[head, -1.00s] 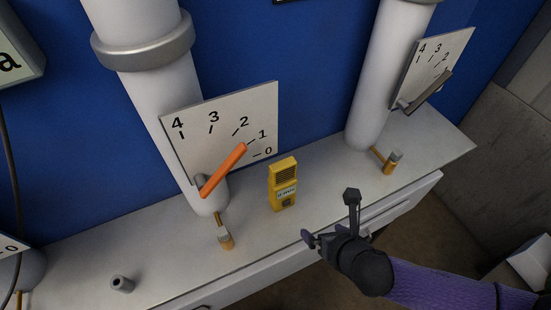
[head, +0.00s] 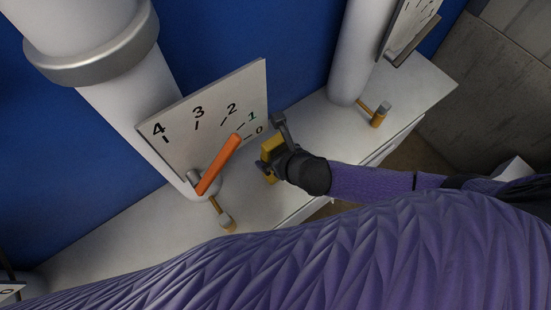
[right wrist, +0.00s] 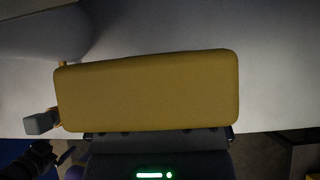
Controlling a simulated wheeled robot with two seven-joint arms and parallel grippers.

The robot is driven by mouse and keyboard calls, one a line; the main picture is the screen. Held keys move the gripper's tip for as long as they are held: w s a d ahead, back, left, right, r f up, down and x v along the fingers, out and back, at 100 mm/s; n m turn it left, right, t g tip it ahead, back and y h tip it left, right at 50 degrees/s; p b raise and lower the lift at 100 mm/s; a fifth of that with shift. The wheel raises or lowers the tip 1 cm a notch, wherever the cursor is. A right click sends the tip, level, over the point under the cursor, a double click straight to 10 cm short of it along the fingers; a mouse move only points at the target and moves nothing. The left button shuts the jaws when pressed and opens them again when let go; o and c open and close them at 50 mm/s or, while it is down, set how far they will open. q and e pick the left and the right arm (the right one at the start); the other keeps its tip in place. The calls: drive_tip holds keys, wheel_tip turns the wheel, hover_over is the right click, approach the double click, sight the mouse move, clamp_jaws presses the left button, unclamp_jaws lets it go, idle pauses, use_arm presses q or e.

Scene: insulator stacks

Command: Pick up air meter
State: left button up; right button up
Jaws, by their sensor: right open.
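The yellow air meter (head: 271,146) stands on the pale ledge, partly hidden by my right gripper. My right gripper (head: 269,144) is open, with one finger on the far side of the meter and the other on the near side. In the right wrist view the meter (right wrist: 150,90) fills the middle as a plain yellow block directly in front of the gripper. I cannot tell whether the fingers touch it. My left gripper is not in the head view.
A gauge plate (head: 215,110) with an orange pointer (head: 218,165) stands close left of the meter. White pipes (head: 355,50) rise behind. Small valves (head: 379,115) (head: 226,221) sit on the ledge (head: 130,240). My purple arm covers the lower picture.

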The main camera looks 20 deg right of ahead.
drive_tip(key=c, duration=1.1)
drive_tip(key=shift+r, duration=0.1)
drive_tip(key=shift+c, duration=0.2)
